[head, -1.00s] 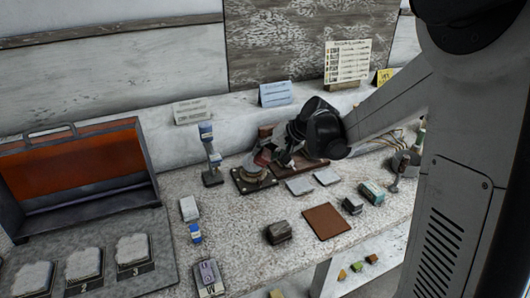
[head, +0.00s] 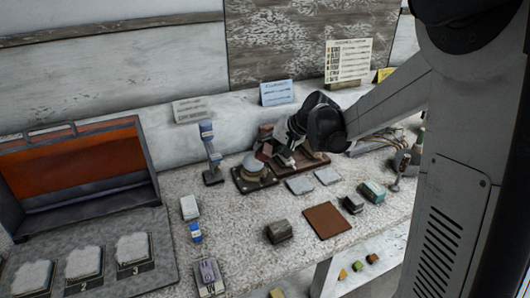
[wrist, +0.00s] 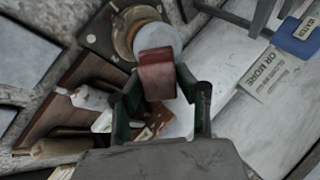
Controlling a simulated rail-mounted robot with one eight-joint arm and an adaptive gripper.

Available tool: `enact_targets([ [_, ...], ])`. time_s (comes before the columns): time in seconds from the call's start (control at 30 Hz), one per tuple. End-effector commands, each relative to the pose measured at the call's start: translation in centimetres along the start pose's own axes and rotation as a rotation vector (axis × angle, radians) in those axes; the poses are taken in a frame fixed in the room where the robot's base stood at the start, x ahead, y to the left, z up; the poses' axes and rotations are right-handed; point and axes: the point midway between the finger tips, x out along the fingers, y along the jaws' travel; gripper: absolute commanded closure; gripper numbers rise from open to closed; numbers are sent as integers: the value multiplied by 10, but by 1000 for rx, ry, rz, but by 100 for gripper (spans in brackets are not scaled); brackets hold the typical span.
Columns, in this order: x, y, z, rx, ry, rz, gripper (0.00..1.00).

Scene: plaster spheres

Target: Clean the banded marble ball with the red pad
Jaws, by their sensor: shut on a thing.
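A pale grey ball (head: 253,163), apparently the marble ball, sits in a round tan holder (wrist: 124,34) on a dark square base (head: 242,182). Its bands cannot be made out. The ball also shows in the wrist view (wrist: 168,38), where the red pad (wrist: 157,78) covers its near side. My gripper (wrist: 160,92) is shut on the red pad, with a dark finger on each side of it. In the head view my gripper (head: 276,155) is just right of the ball. Whether the pad touches the ball cannot be told.
A brown wooden tray with tools (wrist: 62,105) lies beside the holder. A blue-topped stand (head: 210,155) rises left of the ball. Two pale tiles (head: 299,186), a brown square mat (head: 326,221) and small blocks (head: 279,231) lie in front. An open orange-lined case (head: 80,175) stands left.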

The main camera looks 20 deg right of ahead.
Motion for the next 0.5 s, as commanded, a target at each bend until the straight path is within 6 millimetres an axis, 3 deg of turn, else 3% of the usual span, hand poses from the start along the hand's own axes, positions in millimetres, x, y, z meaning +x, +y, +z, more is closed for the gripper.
enact_targets([
  [0.5, 1, 0, 1, 0, 0, 0, 89],
])
